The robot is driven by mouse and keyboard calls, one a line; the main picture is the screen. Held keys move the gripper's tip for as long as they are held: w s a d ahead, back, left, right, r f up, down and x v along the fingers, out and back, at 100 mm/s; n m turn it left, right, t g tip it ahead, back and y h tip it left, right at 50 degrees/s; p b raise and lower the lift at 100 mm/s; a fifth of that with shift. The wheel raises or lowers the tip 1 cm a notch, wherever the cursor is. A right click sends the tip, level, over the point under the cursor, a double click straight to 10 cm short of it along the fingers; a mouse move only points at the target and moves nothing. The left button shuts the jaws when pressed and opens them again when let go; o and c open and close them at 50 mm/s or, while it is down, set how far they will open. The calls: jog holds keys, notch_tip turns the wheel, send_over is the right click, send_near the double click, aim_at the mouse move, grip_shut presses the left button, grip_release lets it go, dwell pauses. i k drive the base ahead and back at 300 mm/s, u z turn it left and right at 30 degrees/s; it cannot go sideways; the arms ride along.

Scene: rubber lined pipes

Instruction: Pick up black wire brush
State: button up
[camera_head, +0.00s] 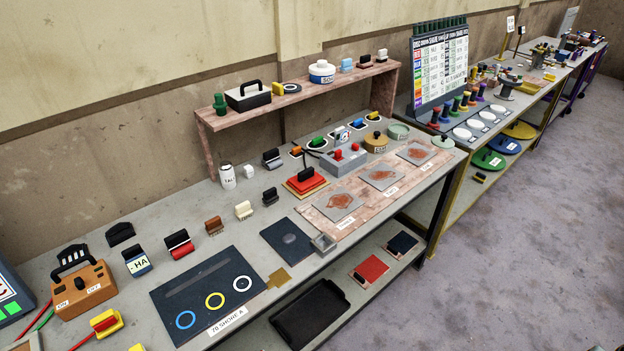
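I cannot tell for certain which item is the black wire brush; the dark pieces are small. A small black block-like piece (270,196) stands on the long grey bench (190,208), right of a cream piece (244,210). A black rounded piece (120,233) lies at the back left of the bench. A black-topped grey piece (272,159) stands farther back. A brown piece with a ribbed lower edge (214,225) stands left of the cream one. My gripper is not in view.
A raised shelf (300,97) stands along the wall, holding a black-handled case (248,96) and a white tub (321,72). A dark mat with coloured rings (208,285) and an orange box (83,290) occupy the near bench. Open floor (500,260) lies to the right.

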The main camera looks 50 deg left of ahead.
aim_at(270, 196)
jog(key=u, duration=0.05)
jog(key=i, duration=1.9)
jog(key=u, duration=4.85)
jog(key=i, duration=0.5)
jog(key=z, duration=0.05)
